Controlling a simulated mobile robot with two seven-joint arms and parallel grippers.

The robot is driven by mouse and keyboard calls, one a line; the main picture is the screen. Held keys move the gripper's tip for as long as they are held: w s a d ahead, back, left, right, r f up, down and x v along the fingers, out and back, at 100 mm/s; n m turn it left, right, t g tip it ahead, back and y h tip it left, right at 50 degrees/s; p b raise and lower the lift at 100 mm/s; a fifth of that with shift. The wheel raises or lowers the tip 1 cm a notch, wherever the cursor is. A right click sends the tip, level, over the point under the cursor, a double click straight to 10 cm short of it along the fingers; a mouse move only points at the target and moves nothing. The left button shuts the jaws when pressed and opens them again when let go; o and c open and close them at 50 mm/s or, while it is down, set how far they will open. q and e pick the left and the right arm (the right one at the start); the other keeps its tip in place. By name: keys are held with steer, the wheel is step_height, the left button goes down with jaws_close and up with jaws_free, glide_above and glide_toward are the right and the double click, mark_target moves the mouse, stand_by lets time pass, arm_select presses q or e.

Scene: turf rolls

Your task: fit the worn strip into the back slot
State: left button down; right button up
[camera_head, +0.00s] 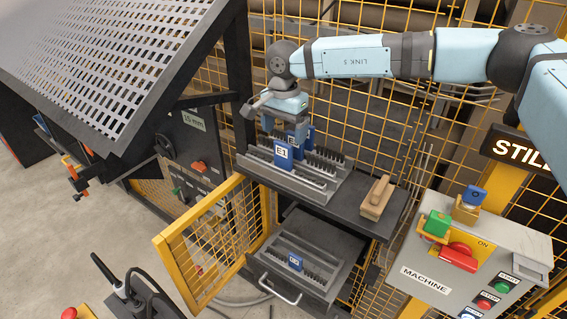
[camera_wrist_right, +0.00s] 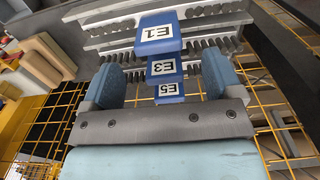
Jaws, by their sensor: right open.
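The upper rack (camera_head: 325,195) sits on a dark shelf and holds several grey toothed strips in parallel rows. Blue tags stand on these strips: E1 (camera_head: 283,153) at the front in the head view, with others partly hidden behind it. The right wrist view shows tags E1 (camera_wrist_right: 158,30), E3 (camera_wrist_right: 162,67) and E5 (camera_wrist_right: 168,90) in line. I cannot tell which strip is worn, nor see an empty back slot. My right gripper (camera_wrist_right: 161,66) is open over the rack, its fingers on either side of the tag row. My left gripper is not in view.
A lower drawer (camera_head: 300,282) holds a toothed strip with a blue tag (camera_head: 295,262). A wooden-handled brush or block (camera_head: 376,198) lies on the shelf right of the rack. An open yellow mesh door (camera_head: 215,245) stands left. A machine control box (camera_head: 470,260) is at right.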

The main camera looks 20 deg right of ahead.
mark_target(283, 143)
steer(key=shift+s+a+f+p, duration=0.1)
steer(key=shift+s+f+p, duration=0.05)
steer(key=shift+f+p, duration=0.2)
step_height(283, 143, down, 4)
steer(key=shift+s+a+r+p, duration=0.1)
steer(key=shift+r+p, duration=0.1)
steer(key=shift+p, duration=0.55)
steer(key=shift+f, duration=0.35)
steer(key=c, duration=1.5)
steer(key=shift+r, duration=0.1)
